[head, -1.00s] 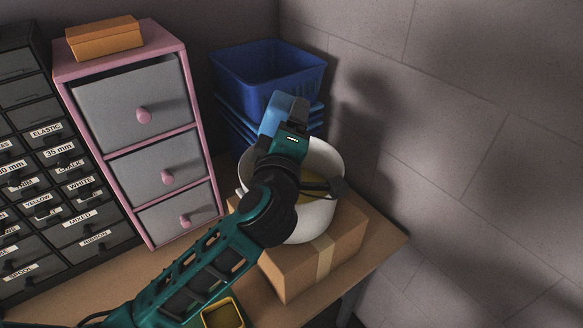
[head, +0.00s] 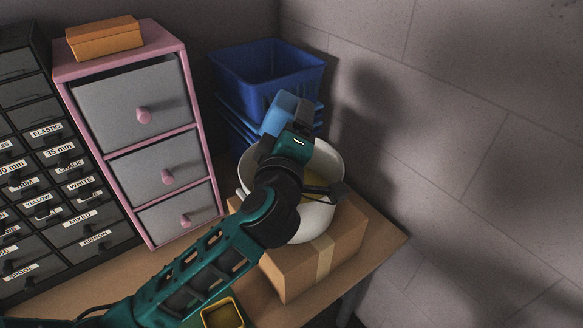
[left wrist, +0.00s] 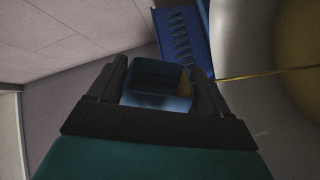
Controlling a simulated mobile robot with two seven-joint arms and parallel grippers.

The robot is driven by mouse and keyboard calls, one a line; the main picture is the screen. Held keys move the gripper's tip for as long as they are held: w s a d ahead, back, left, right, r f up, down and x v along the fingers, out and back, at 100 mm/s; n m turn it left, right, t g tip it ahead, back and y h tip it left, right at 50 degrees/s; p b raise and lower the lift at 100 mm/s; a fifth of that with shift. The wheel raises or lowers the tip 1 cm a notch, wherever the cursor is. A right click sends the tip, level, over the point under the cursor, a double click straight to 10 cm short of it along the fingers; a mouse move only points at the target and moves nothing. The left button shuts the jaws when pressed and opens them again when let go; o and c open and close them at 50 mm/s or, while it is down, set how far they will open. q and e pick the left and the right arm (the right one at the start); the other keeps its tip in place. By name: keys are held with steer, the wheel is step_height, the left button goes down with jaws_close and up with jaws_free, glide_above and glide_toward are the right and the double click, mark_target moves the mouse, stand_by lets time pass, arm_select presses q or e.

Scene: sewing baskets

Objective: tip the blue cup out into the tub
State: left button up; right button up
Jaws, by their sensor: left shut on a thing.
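The blue cup (head: 279,113) is in my left gripper (head: 291,111), which is shut on it above the far side of the tub. In the left wrist view the cup (left wrist: 157,77) sits between the two fingers, its mouth showing, with a yellowish patch inside. The cup looks tilted; how far is hard to tell. The white round tub (head: 326,157) stands on a cardboard box, with something yellow inside, partly hidden by my left arm. The tub's pale wall (left wrist: 240,45) is at the right in the left wrist view. My right gripper is not in view.
Stacked blue baskets (head: 267,75) stand close behind the cup. The cardboard box (head: 312,262) is near the table's right edge. A pink-framed drawer unit (head: 128,65) stands left. A small yellow-rimmed container (head: 222,314) is at the front.

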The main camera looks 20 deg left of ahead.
arm_select(q)
steer(key=shift+d+f+m, duration=0.1)
steer(key=shift+d+m, duration=0.1)
steer(key=shift+m, duration=0.6)
stand_by(0.5)
